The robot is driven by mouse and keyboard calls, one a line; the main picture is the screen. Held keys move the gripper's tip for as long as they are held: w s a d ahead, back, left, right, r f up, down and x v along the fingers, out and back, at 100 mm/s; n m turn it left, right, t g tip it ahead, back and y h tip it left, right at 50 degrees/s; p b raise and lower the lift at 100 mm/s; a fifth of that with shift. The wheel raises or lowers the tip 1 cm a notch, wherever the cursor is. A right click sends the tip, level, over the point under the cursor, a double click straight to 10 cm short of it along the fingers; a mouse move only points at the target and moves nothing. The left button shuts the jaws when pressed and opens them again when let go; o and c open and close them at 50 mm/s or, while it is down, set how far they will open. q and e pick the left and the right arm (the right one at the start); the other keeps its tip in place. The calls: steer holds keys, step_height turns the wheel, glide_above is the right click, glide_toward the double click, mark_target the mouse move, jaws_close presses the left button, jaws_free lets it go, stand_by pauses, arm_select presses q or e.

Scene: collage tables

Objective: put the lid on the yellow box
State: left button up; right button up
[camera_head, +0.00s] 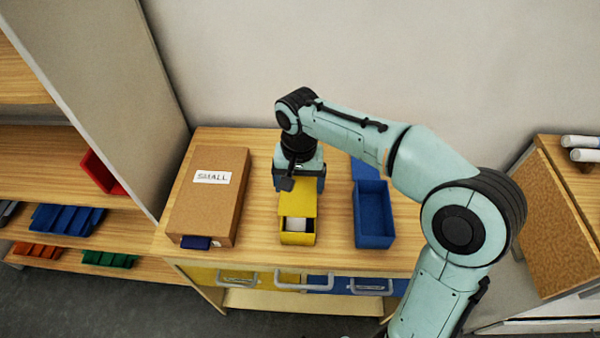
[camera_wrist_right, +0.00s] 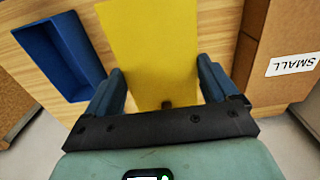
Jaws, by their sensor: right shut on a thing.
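The yellow box (camera_head: 298,239) stands on the wooden table top, with something white showing inside its open front part. The flat yellow lid (camera_head: 296,198) covers the box's rear part and leaves the front end uncovered. I cannot tell whether the lid touches the rim. My right gripper (camera_head: 299,182) is over the rear of the lid and shut on it. In the right wrist view the lid (camera_wrist_right: 150,45) lies between the two blue fingers of my right gripper (camera_wrist_right: 160,85) and hides the box. My left gripper is not in view.
A blue open box (camera_head: 375,214) stands to the right, with a blue piece (camera_head: 363,170) behind it. A brown box labelled SMALL (camera_head: 207,205) is close on the left, with a dark blue item (camera_head: 196,242) at its front. Shelves (camera_head: 60,170) stand further left.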

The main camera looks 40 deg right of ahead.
steer(key=shift+f+b, duration=1.75)
steer(key=shift+f, duration=0.65)
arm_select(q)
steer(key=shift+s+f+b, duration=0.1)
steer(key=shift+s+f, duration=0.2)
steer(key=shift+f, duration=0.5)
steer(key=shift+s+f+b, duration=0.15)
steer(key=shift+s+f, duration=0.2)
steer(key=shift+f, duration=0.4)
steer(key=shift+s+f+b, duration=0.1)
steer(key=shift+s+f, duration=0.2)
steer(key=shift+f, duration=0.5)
arm_select(e)
steer(key=shift+f, duration=0.6)
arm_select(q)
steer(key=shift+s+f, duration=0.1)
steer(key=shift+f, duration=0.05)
arm_select(e)
steer(key=shift+f, duration=0.7)
steer(key=o, duration=0.8)
steer(key=shift+s+a+f, duration=0.1)
steer(key=shift+r+p, duration=1.2)
steer(key=shift+r, duration=0.55)
steer(key=shift+r+p, duration=1.4)
steer(key=shift+r, duration=0.6)
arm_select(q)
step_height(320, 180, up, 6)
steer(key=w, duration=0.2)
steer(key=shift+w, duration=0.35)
